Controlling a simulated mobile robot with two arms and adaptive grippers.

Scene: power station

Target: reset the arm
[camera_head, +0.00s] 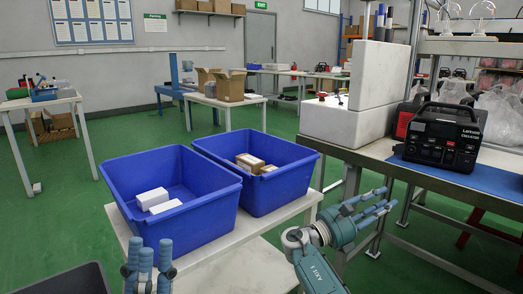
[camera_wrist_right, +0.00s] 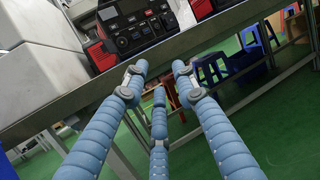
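My right gripper (camera_head: 372,212) reaches in from the bottom right of the head view, in front of the workbench edge. Its blue-grey fingers point right and slightly up. In the right wrist view its fingers (camera_wrist_right: 159,80) are spread with nothing between them, so it is open and empty. My left gripper (camera_head: 149,258) shows at the bottom left of the head view, fingers upright, in front of the left blue bin. Its fingers stand apart with nothing seen between them; its lower part is cut off by the frame.
A left blue bin (camera_head: 190,224) holds white boxes (camera_head: 158,201); a right blue bin (camera_head: 284,191) holds brown boxes (camera_head: 251,163). Both stand on a white table (camera_head: 226,256). A black power station (camera_head: 443,136) sits on the workbench (camera_head: 379,152), beside white blocks (camera_head: 333,125).

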